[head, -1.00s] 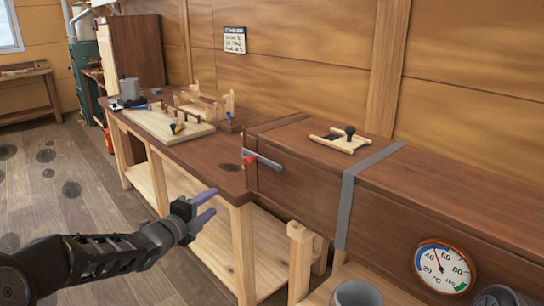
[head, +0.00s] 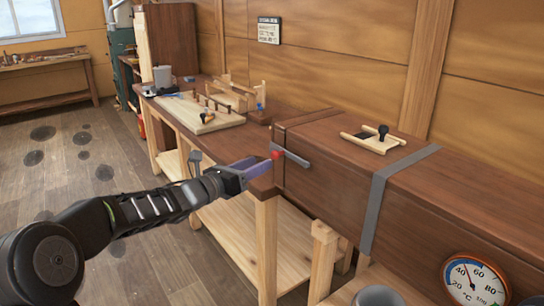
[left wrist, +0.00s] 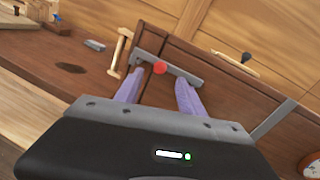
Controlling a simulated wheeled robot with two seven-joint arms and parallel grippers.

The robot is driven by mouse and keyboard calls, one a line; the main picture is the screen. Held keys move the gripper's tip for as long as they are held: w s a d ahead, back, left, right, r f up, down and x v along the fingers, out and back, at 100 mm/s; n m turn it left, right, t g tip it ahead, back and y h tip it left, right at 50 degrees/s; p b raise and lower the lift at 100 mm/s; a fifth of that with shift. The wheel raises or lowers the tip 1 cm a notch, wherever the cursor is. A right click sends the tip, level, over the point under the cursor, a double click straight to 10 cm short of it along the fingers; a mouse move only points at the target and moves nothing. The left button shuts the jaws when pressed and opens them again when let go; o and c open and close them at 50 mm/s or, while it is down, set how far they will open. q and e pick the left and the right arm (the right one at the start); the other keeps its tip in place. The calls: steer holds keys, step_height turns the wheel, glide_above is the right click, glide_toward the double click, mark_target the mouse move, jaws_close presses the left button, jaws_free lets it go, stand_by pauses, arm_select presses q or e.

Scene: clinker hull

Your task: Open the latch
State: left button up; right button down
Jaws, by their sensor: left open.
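The latch (head: 293,157) is a grey bar with a red knob (head: 276,155) at the near left end of a long brown wooden box (head: 330,195). In the left wrist view the bar (left wrist: 188,74) runs slantwise across the box end, and the red knob (left wrist: 160,67) shows just beyond my fingertips. My left gripper (head: 257,166) is open with purple fingers, close to the knob. In the left wrist view its fingertips (left wrist: 160,77) lie either side of the knob's line, with nothing visibly held. I cannot tell whether a finger touches the knob. My right gripper is not in view.
A workbench (head: 205,145) with a wooden jig board (head: 200,118) stands left of the box. A wooden slide with a dark knob (head: 383,131) is on the box top. A grey strap (head: 378,205) and a dial thermometer (head: 474,283) are further right. Open floor lies left.

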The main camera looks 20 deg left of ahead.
mark_target(273, 156)
arm_select(q)
steer(key=p+x, duration=0.1)
steer(key=x, duration=0.5)
steer(key=shift+w+d+p, duration=0.15)
steer(key=shift+w+p, duration=0.05)
steer(key=shift+p, duration=0.2)
jaws_close()
stand_by(1.0)
